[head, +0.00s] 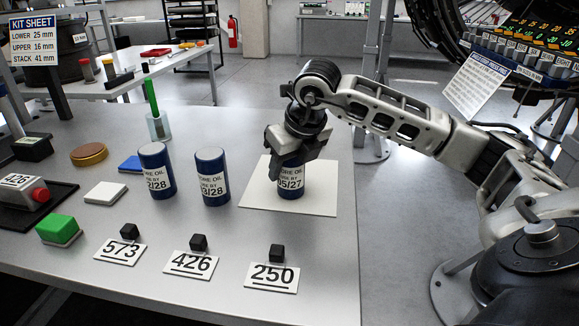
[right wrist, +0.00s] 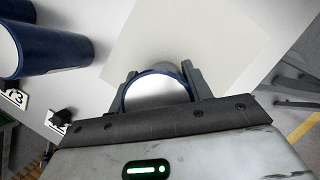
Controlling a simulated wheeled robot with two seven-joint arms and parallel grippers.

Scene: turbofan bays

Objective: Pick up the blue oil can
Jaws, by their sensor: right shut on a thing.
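Three blue oil cans with white labels stand upright on the grey table. The left can (head: 157,171) has a label ending in 2/28, and the middle can (head: 212,177) one ending in 3/28. The right can (head: 291,182), its label ending in 05/27, stands on a pale square mat (head: 322,201). My right gripper (head: 289,165) is shut on this right can from above. In the right wrist view the can's pale round top (right wrist: 157,91) sits between the two fingers (right wrist: 160,85). My left gripper is not in view.
Number cards 573 (head: 120,252), 426 (head: 190,264) and 250 (head: 272,276) lie along the front, each with a small black block. A green block (head: 58,228), a white block (head: 105,193) and a brown round tin (head: 89,154) are at left. The table's right edge is near the mat.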

